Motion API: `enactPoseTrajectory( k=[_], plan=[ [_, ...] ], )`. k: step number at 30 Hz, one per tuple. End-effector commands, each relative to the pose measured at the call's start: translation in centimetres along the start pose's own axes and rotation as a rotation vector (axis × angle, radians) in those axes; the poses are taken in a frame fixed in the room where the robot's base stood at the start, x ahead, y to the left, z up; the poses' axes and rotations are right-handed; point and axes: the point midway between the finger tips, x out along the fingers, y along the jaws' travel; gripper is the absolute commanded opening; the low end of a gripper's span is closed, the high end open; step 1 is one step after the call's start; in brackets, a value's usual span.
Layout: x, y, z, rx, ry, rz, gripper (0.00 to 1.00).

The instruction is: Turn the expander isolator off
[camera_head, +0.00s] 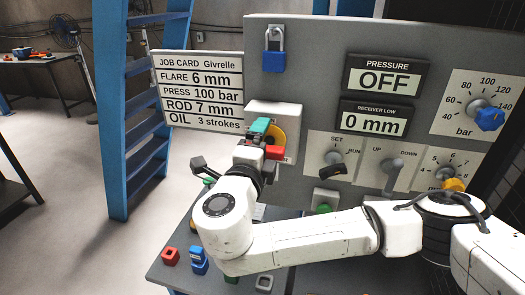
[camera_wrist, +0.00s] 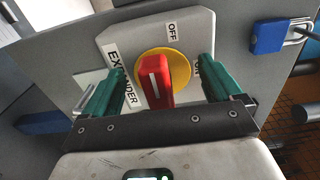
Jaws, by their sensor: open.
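The expander isolator is a red knob (camera_wrist: 154,82) on a yellow disc (camera_wrist: 180,62), set on a grey-white box (camera_wrist: 120,40) lettered EXPANDER. OFF is printed above the disc and ON to its right in the wrist view. The knob's white line runs nearly up and down there. My gripper (camera_wrist: 163,70) is open, with one green finger on each side of the knob. Gaps show between fingers and knob; contact cannot be made out. In the head view the red knob (camera_head: 274,153) and disc (camera_head: 279,134) are partly hidden by my gripper.
A blue padlock (camera_head: 273,61) hangs above the isolator box. Right of it are a pressure display (camera_head: 384,82) reading OFF, a SET/RUN switch (camera_head: 333,160), a lever (camera_head: 392,174) and dials. A job card (camera_head: 199,90) stands left. Small coloured parts lie on the bench (camera_head: 180,277).

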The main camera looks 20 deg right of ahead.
Motion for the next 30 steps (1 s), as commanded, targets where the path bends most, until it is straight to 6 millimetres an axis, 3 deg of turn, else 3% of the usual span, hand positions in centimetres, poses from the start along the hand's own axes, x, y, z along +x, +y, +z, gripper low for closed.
enactPoseTrajectory(
  k=[11, 30],
  plan=[
    [-0.3, -0.1, 0.0, 0.000, -0.001, 0.001, 1.00],
    [-5.3, -0.4, 0.0, 0.000, 0.001, 0.003, 1.00]
  ],
)
